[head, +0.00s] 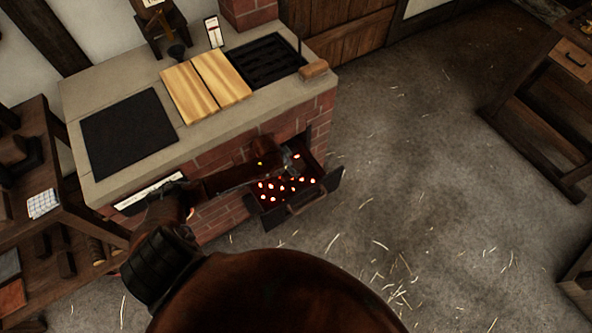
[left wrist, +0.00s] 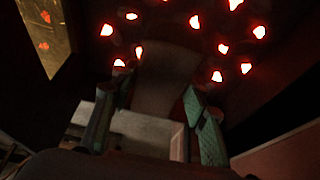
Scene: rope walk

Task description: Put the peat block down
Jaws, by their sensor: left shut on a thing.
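The dark brown peat block (left wrist: 165,78) is between the two fingers of my left gripper (left wrist: 157,92) in the left wrist view, and the gripper is shut on it. In the head view my left gripper (head: 292,162) reaches into the open firebox in the front of the brick stove (head: 215,212). Glowing red embers (head: 272,198) lie in the firebox, below and around the gripper; they also show beyond the block in the left wrist view (left wrist: 193,21). Whether the block touches the embers cannot be told. My right gripper is not in view.
The stove top carries a dark plate (head: 128,133), two pale boards (head: 206,86) and a black grate (head: 264,60). The firebox door (head: 335,181) stands open at the right. A wooden shelf (head: 75,212) stands at left. The straw-strewn floor (head: 420,180) at right is clear.

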